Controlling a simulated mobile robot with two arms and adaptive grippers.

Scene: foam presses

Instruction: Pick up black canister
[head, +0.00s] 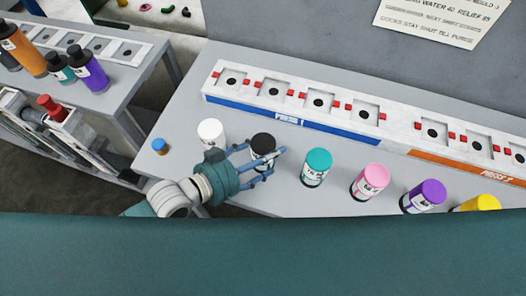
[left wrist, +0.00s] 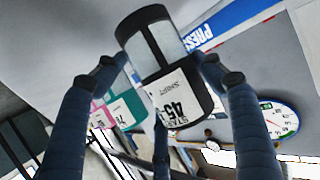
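The black canister (head: 263,140) stands on the grey table in the head view, between the white and teal canisters. My left gripper (head: 277,165) is at it, and its blue fingers partly cover the canister's lower body. In the left wrist view, the black canister (left wrist: 150,45), with a white label reading 45, lies between the fingers of my left gripper (left wrist: 158,70). The fingertips are close to its sides. I cannot tell whether they press on it. My right gripper is not in view.
A white canister (head: 211,132) stands close to my left gripper. Teal (head: 317,167), pink (head: 370,181), purple (head: 423,196) and yellow (head: 477,203) canisters stand to the right. A press strip (head: 292,119) with square recesses lies behind.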

